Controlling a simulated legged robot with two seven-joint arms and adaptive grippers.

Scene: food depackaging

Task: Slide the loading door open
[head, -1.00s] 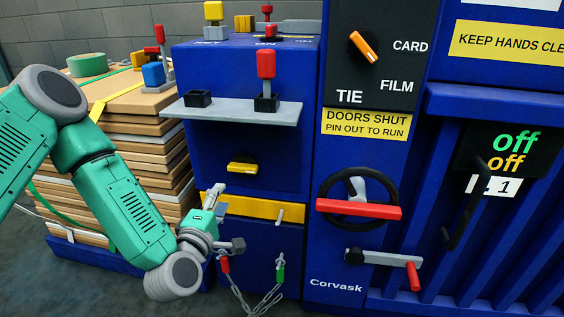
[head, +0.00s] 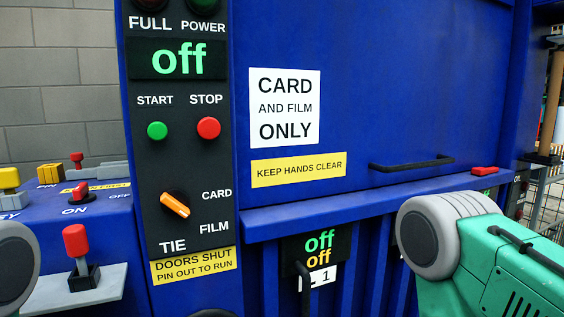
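The loading door (head: 400,80) is the wide blue upper panel with a white "CARD AND FILM ONLY" sign (head: 284,106) and a yellow "KEEP HANDS CLEAR" label (head: 298,169). A black horizontal bar handle (head: 412,163) sits near its lower edge. The panel appears down, just above a blue ledge (head: 330,208). A small red piece (head: 484,170) is at the ledge's right end. My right arm is at the lower right, below the handle and apart from it in the picture; its gripper is out of frame. Only a grey joint of my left arm shows at the left edge; that gripper is out of frame.
The black control panel (head: 182,130) left of the door has an orange knob (head: 175,204), a green start button (head: 157,131) and a red stop button (head: 208,128). A red-topped lever (head: 77,245) stands lower left. A wire cage (head: 552,190) is at far right.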

